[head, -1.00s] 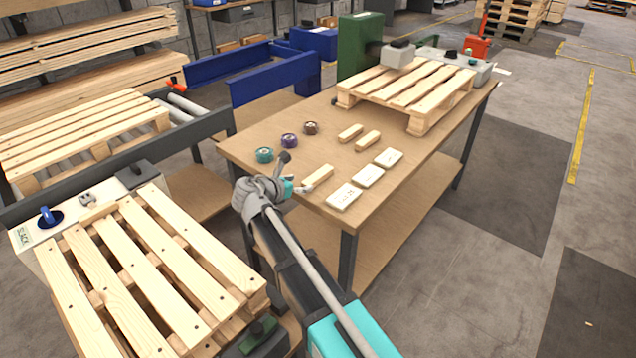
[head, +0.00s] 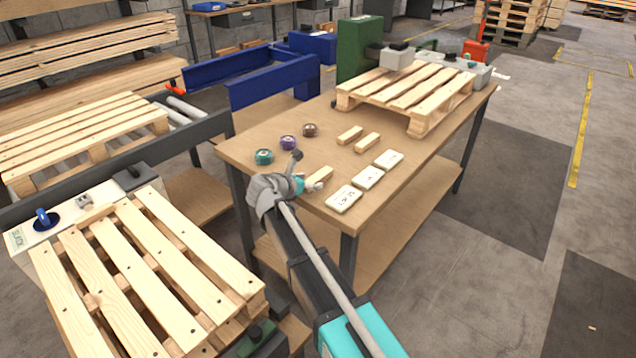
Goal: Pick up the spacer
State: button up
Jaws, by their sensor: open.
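Three small pale wooden blocks lie on the workbench; which of them the task calls the spacer is not marked. The nearest block (head: 319,178) lies by the bench's front left edge. The other two, a left block (head: 349,134) and a right block (head: 367,142), lie farther back. My gripper (head: 308,186) is open at the left end of the nearest block, very close to it. The wrist and fingers hide part of that end, and I cannot tell whether they touch it.
Three white labelled plates (head: 368,178) lie in a row to the right on the workbench (head: 290,179). Teal, purple and brown round pieces (head: 288,143) lie behind my gripper. A small pallet (head: 408,86) stands at the bench's far end. Another pallet (head: 150,270) is at the left.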

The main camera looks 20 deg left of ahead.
jog(key=shift+x, duration=1.1)
grip_shut()
